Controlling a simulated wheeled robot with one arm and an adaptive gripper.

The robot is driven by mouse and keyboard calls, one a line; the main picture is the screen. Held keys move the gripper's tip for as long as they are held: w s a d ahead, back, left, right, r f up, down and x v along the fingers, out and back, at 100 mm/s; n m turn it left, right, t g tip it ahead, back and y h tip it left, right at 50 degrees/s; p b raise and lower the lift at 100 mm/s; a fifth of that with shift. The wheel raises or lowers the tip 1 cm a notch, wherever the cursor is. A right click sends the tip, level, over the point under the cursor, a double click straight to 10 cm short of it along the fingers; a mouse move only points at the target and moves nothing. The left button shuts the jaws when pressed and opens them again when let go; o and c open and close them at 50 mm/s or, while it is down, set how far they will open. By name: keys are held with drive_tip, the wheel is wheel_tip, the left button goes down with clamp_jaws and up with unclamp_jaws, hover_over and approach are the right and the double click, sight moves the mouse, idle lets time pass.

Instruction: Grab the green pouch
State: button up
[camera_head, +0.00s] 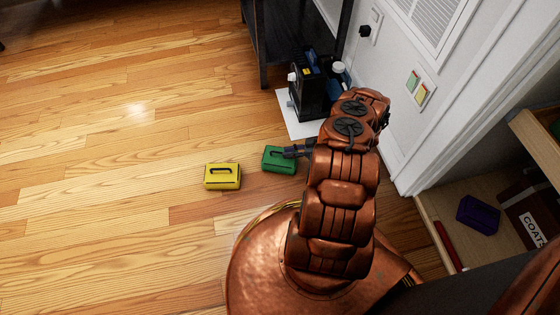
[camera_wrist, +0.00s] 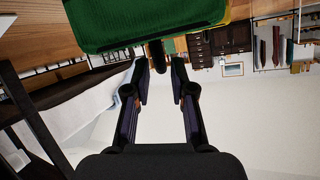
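The green pouch (camera_head: 279,160) lies on the wood floor, left of my arm, with a dark handle on its top. It fills the top of the wrist view (camera_wrist: 140,25), where its dark handle (camera_wrist: 157,55) sticks out toward the gap between my fingertips. My gripper (camera_head: 296,151) is at the pouch's right side in the head view. In the wrist view my gripper (camera_wrist: 160,75) is open, its two fingers apart with nothing held between them. Whether a fingertip touches the pouch cannot be told.
A yellow pouch (camera_head: 222,176) lies just left of the green one. A black machine (camera_head: 309,92) on a white sheet (camera_head: 292,117) stands behind, near a dark table leg (camera_head: 261,45). A purple pouch (camera_head: 478,214) sits on a shelf at right. The floor at left is clear.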

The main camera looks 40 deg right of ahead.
sight(280, 158)
drive_tip(key=b+x, duration=0.1)
drive_tip(key=x, duration=0.2)
drive_tip(key=shift+a, duration=0.2)
drive_tip(key=shift+c, duration=0.3)
clamp_jaws()
